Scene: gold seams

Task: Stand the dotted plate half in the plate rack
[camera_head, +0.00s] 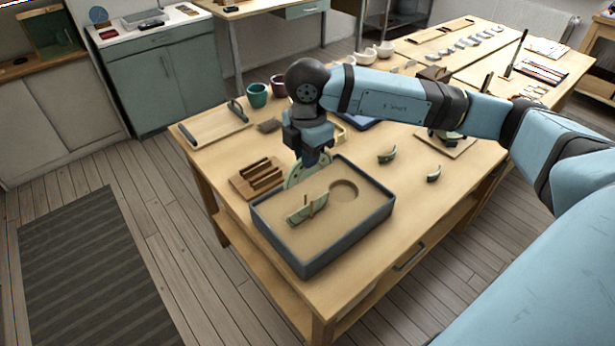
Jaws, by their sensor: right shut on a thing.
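My right gripper (312,160) points down above the back edge of the sand tray. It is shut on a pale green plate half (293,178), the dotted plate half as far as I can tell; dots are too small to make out. The held half hangs on edge, partly hidden by the gripper. The wooden plate rack (247,186) with upright slats stands just left of it on the table. I cannot tell whether the held half touches the rack or tray. My left gripper is not in view.
The dark-rimmed sand tray (325,262) holds another green piece (296,216) with a wooden stick and a round hollow. Two green shards (387,155) (433,174) lie to the right. Cups (257,95) and a handled wooden tray (212,127) stand behind.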

